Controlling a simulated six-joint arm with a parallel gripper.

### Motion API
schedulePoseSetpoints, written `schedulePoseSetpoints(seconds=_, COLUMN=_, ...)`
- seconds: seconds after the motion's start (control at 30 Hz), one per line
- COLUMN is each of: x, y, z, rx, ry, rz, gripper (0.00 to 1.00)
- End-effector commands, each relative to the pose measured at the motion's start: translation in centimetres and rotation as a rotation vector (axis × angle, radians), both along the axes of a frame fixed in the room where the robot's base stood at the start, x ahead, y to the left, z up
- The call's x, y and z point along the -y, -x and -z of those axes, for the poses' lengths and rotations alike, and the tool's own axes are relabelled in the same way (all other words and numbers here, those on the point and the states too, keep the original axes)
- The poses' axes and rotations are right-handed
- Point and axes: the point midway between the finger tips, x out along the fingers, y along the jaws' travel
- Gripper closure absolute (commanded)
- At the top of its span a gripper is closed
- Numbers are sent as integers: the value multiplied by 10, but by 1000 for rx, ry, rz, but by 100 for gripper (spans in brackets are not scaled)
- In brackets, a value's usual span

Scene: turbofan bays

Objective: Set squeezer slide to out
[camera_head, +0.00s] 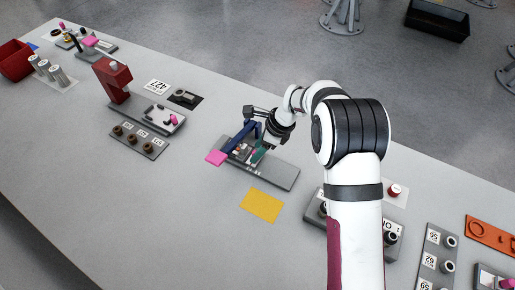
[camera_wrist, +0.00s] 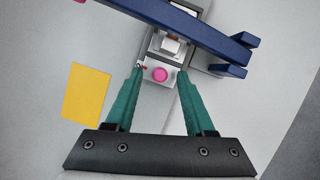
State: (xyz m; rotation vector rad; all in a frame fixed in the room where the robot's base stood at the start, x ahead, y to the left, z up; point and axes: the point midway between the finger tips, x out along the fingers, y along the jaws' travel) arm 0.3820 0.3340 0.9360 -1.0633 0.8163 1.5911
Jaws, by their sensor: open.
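The squeezer has a blue arm (camera_head: 243,134), which crosses the top of the wrist view (camera_wrist: 190,28). It stands on a long grey base plate (camera_head: 280,177) in the middle of the table. Beneath the blue arm is a small grey and white block with a round pink knob (camera_wrist: 160,74), likely the slide; its position along the base is hard to tell. My gripper (camera_head: 257,154) is over the squeezer, pointing down. In the wrist view its teal fingers (camera_wrist: 161,76) are open, one on each side of the pink knob, with visible gaps. Contact depth cannot be told.
A red press-like device (camera_head: 113,82) and a knob panel (camera_head: 139,140) stand left. More panels (camera_head: 436,258) stand right. The table between is clear.

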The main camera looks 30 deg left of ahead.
Motion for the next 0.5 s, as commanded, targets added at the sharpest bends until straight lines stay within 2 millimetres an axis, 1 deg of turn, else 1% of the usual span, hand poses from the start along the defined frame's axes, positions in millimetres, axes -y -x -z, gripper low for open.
schedulePoseSetpoints(seconds=0.13, x=-3, y=1, z=9, rx=-1, ry=-1, rz=1, gripper=46)
schedulePoseSetpoints(seconds=0.37, x=-4, y=1, z=9, rx=1, ry=-1, rz=0, gripper=46)
schedulePoseSetpoints(seconds=0.47, x=-4, y=1, z=9, rx=1, ry=-1, rz=0, gripper=62)
schedulePoseSetpoints(seconds=0.5, x=-4, y=1, z=9, rx=0, ry=-1, rz=0, gripper=69)
